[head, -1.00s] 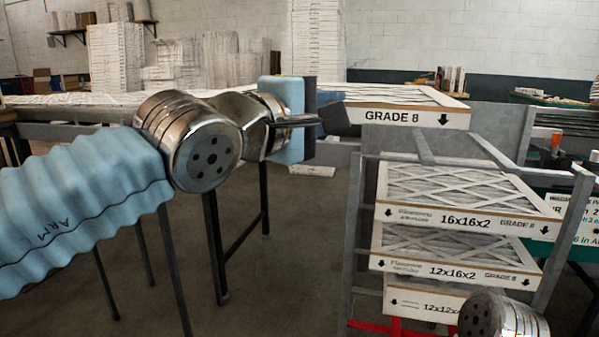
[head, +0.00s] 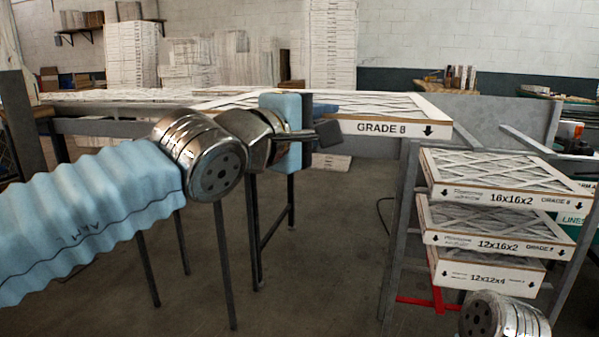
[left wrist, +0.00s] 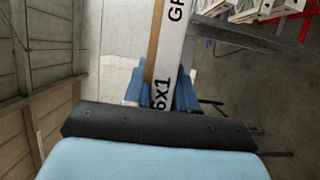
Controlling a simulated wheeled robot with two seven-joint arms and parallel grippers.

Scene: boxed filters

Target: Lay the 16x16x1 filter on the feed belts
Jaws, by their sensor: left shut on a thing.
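My left gripper (head: 318,136) is shut on the edge of a thin white-framed filter (head: 408,128) marked GRADE 8 and holds it raised and roughly level. In the left wrist view the filter's edge (left wrist: 175,45) shows part of its label, ending in 6x1, between the blue fingers (left wrist: 165,95). The gripper hides the filter's near left part in the head view. A long grey frame (head: 85,128) with a pale top, perhaps the feed belts, stands behind and left of the gripper. My right gripper is out of view.
A grey rack (head: 402,215) at right holds the 16x16x2 (head: 500,196), 12x16x2 (head: 490,240) and 12x12x4 (head: 478,276) filters on its levels. The held filter is near its upper left. Open floor (head: 310,260) lies left of the rack.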

